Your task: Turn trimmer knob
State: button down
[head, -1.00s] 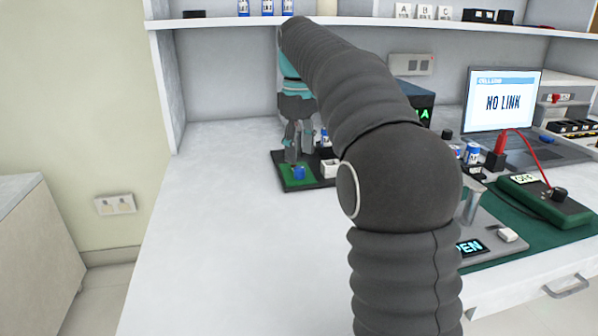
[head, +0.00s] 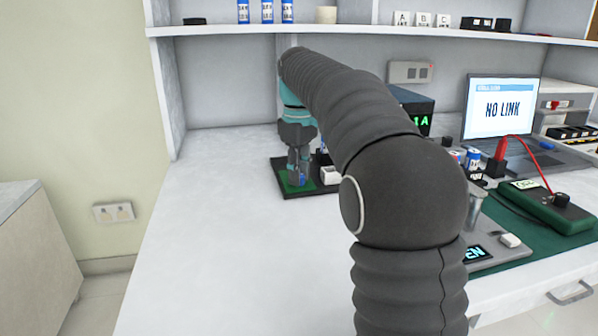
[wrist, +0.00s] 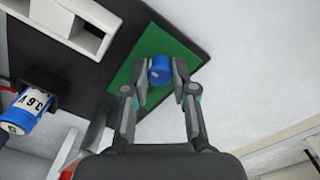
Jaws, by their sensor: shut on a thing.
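The trimmer knob is a small blue cylinder (wrist: 160,69) on a green board (wrist: 152,42) in the wrist view. In the head view the blue knob (head: 302,180) shows only partly behind my fingers. My gripper (wrist: 160,76) is shut on the knob, with one finger on each side of it. In the head view my gripper (head: 299,175) points down over the green board (head: 292,188). The knob's base and the finger contacts are partly hidden.
A white block with openings (wrist: 72,22) stands on the black base (wrist: 100,70) beside the green board. A blue and white 3.6 V battery (wrist: 20,110) is close by. The bench (head: 220,230) is clear at left. A laptop (head: 503,105) reads NO LINK.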

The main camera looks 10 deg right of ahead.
jog(key=shift+r+n+p, duration=0.2)
jog(key=shift+n+p, duration=0.5)
jog(key=shift+p, duration=0.4)
jog(key=shift+f+n+p, duration=0.2)
jog(key=shift+n+p, duration=0.1)
jog(key=shift+n, duration=0.2)
jog(key=c, duration=0.9)
grip_release()
jog(key=shift+r, duration=5.95)
